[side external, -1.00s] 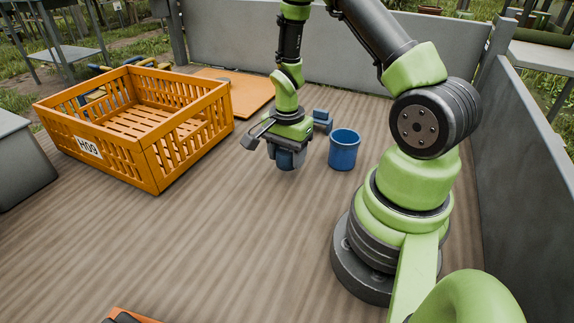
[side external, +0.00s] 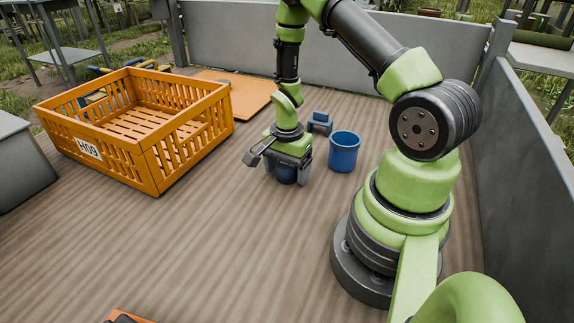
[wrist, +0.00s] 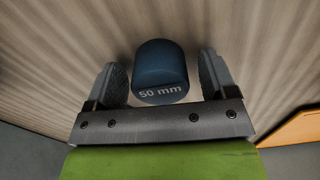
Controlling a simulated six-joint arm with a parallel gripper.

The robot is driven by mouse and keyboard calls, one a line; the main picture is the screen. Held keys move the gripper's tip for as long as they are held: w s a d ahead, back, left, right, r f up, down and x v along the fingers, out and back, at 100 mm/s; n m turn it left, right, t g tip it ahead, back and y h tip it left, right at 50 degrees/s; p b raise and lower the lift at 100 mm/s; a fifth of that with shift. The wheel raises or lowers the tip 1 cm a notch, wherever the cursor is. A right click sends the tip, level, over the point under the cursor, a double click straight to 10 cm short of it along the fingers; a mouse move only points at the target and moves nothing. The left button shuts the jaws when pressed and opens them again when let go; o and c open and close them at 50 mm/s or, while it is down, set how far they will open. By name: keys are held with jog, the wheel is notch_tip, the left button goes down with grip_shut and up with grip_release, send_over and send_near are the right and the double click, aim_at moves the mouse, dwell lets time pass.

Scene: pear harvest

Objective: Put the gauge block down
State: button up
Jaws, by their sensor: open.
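The gauge block is a dark blue cylinder marked "50 mm" (wrist: 161,70). In the wrist view it stands between the two fingers of my gripper (wrist: 161,82), with a gap on each side. In the side view the block (side external: 287,174) shows below my gripper (side external: 287,175), partly hidden by the fingers, and appears to rest on the wooden deck (side external: 230,235). My gripper is open around it and points down.
A blue cup (side external: 344,152) stands just right of my gripper. A small blue stand (side external: 320,122) is behind it. An orange crate labelled H09 (side external: 155,168) is at the left, with an orange board (side external: 245,100) behind.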

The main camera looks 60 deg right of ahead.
jog(key=a+r+n+t, duration=0.2)
jog(key=a+r+n, duration=0.1)
jog(key=r, duration=0.9)
jog(key=a+r+n+t, duration=0.1)
jog(key=a+r+n, duration=0.25)
jog(key=r, duration=0.75)
jog(key=s+a+r+n+t+y, duration=0.2)
jog(key=s+a+r+n+t, duration=0.2)
jog(key=s+a+r+n, duration=0.3)
jog(key=s+a+n, duration=0.1)
jog(key=s, duration=0.1)
jog(key=shift+s+a+r+n, duration=0.35)
jog(key=shift+a+r, duration=0.05)
